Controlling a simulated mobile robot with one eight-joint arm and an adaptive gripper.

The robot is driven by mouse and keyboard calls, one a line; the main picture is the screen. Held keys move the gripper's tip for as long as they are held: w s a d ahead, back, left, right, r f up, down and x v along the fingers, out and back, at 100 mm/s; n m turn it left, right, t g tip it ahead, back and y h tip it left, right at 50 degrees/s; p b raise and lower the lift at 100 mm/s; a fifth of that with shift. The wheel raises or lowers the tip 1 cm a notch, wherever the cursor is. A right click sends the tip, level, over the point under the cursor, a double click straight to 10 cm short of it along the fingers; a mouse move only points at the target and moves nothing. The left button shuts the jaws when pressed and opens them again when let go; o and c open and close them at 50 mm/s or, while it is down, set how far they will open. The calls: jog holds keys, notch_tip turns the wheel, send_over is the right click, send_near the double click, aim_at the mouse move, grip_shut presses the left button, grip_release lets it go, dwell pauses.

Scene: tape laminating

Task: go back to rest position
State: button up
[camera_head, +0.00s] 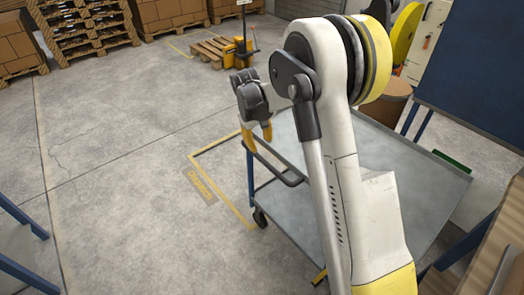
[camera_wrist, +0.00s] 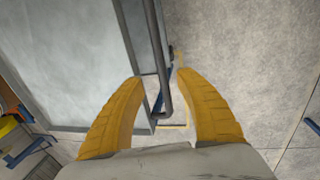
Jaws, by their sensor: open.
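My gripper (camera_head: 257,143) is raised at the left edge of a grey metal cart (camera_head: 430,190), pointing down. Its two yellow fingers are apart and hold nothing. In the wrist view, the fingers of my gripper (camera_wrist: 160,78) frame the cart's dark handle bar (camera_wrist: 154,40), which runs between the tips. The handle (camera_head: 288,181) also shows just below the fingers in the head view. I cannot tell how far the fingers are from the handle. My arm hides much of the cart top.
The floor left of the cart is clear, with a yellow marking (camera_head: 202,187). A yellow pallet jack (camera_head: 240,55) and stacked boxes on pallets (camera_head: 15,45) stand at the back. A blue panel (camera_head: 480,70) rises at right. Blue table legs (camera_head: 25,217) show at left.

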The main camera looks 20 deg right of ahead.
jog(key=shift+r, duration=0.35)
jog(key=shift+r, duration=0.1)
jog(key=s+a+r+m+t+y, duration=0.1)
jog(key=s+a+r+t, duration=0.2)
jog(key=s+r, duration=1)
jog(key=s+a+r+m+t, duration=0.1)
jog(key=s, duration=0.7)
jog(key=s+a+r+m+t+y, duration=0.1)
jog(key=s+a+t, duration=0.1)
jog(key=s, duration=0.6)
jog(key=shift+s+a+m+t, duration=0.25)
jog(key=shift+m+t, duration=0.05)
jog(key=shift+r, duration=0.1)
